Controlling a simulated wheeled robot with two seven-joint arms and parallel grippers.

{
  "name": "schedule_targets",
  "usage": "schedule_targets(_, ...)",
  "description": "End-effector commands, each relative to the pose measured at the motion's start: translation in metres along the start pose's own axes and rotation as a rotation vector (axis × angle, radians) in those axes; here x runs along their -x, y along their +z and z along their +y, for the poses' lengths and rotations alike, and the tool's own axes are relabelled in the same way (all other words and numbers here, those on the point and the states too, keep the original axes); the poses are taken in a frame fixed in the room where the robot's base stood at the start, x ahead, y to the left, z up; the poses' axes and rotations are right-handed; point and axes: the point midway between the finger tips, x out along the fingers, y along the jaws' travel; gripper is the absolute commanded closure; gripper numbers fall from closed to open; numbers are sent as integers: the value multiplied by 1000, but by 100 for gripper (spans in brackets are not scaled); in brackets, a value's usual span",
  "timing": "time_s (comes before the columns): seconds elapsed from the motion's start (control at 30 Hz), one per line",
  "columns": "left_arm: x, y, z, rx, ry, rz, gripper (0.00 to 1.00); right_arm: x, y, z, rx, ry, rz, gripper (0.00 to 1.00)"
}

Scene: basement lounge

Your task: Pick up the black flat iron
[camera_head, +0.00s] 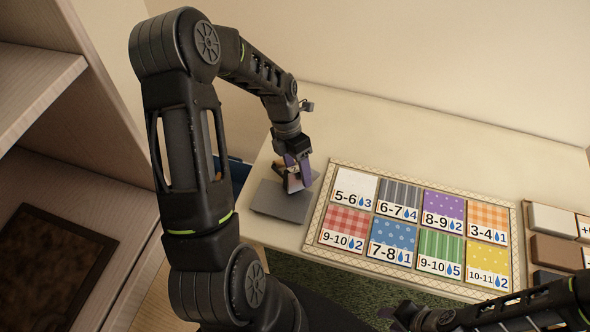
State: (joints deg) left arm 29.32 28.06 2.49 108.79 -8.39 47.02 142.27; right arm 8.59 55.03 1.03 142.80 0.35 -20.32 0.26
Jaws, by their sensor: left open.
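My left gripper (294,174) is open, pointing down above the left end of the pale table. Its purple-tinted fingers are around or right beside a small object (280,165) with dark and brown parts. This may be the black flat iron, but the fingers hide most of it, and I cannot tell whether they touch it. A flat grey plate (282,202) lies just in front of it. My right gripper (398,316) is low at the bottom edge, far from the object, and its fingers are too unclear to read.
A framed board (322,214) of patterned, numbered cards lies right of the grey plate. A second board (528,230) with white, brown and dark blocks lies at the right edge. The back of the table (430,135) is clear. Wooden shelving (60,140) stands at the left.

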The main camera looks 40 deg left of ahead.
Motion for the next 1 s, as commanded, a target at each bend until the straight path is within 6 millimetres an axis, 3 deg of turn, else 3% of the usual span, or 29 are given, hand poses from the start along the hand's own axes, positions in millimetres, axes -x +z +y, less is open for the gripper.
schedule_targets(0.1,-8,0,0,0,-1,1,41,1,0,0,-1,1,-1,64)
schedule_targets(0.67,-8,0,0,-1,1,-1,41,1,0,0,-1,1,-1,64)
schedule_targets(1.0,-8,0,0,-1,1,-1,68,1,0,0,-1,0,-1,64)
